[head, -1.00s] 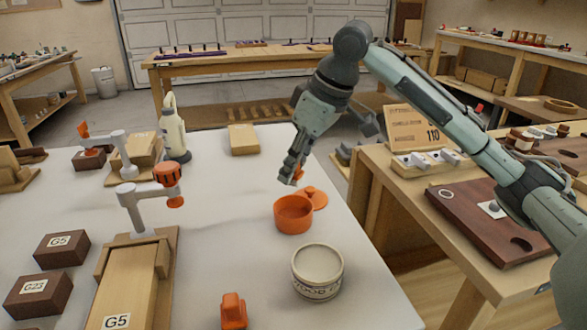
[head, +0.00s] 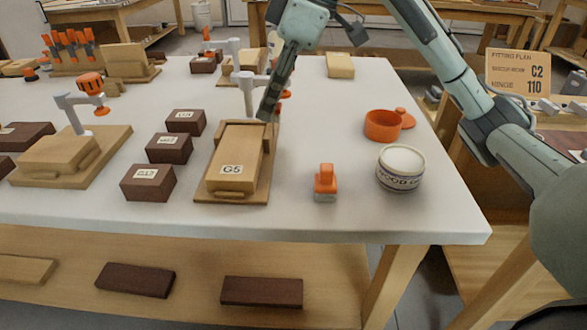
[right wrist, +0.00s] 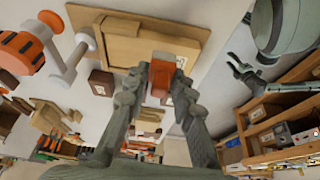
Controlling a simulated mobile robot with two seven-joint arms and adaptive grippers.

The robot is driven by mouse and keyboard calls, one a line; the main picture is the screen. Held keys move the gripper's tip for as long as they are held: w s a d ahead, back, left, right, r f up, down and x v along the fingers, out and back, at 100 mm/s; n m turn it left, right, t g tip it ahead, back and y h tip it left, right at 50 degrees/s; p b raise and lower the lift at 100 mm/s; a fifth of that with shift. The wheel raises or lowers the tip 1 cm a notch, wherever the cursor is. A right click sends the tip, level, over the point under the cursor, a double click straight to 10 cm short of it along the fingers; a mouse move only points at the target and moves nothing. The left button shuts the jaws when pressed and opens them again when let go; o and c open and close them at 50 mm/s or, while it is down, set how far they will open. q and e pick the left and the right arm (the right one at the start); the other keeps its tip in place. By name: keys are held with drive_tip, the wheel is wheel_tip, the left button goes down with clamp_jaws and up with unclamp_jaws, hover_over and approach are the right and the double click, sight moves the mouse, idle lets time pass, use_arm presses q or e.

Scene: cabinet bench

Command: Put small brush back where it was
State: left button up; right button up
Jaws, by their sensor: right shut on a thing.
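My right gripper (head: 267,112) is over the table by the right-hand clamp of the board marked G5 (head: 235,170). It is shut on a small orange-red thing, the small brush, which shows between the fingertips (right wrist: 160,88) in the right wrist view (right wrist: 162,74). In the head view the fingers mostly hide it, and its bristles cannot be made out. An open orange pot (head: 382,126) with its orange lid (head: 405,118) beside it stands at the right. A white tin (head: 401,169) stands in front of the pot.
A small orange block with a grey base (head: 326,183) stands between the G5 board and the tin. Dark labelled blocks (head: 169,148) stand left of the board. The clamp (head: 247,92) rises close to my fingers.

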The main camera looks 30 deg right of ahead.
drive_tip(key=shift+s+a, duration=0.1)
drive_tip(key=shift+a, duration=0.25)
drive_tip(key=shift+d+f, duration=0.15)
drive_tip(key=shift+f, duration=0.1)
drive_tip(key=d+f, duration=0.2)
drive_tip(key=d, duration=0.1)
drive_tip(key=d+f+b, duration=0.1)
drive_tip(key=d+f, duration=0.1)
drive_tip(key=d, duration=0.2)
drive_tip(key=d+f+b, duration=0.1)
drive_tip(key=d+f, duration=0.1)
drive_tip(key=d, duration=0.1)
drive_tip(key=shift+w+d+f, duration=0.2)
drive_tip(key=shift+d, duration=0.2)
drive_tip(key=shift+d+f, duration=0.1)
drive_tip(key=shift+f, duration=0.05)
wheel_tip(320, 180, down, 3)
drive_tip(key=shift+f+b, duration=0.15)
drive_tip(key=shift+b, duration=0.45)
drive_tip(key=shift+f, duration=0.25)
use_arm(q)
drive_tip(key=v, duration=0.6)
drive_tip(key=shift+a+r+y, duration=0.3)
drive_tip(key=shift+a+r, duration=0.05)
drive_tip(key=shift+a, duration=0.4)
drive_tip(key=shift+s, duration=0.15)
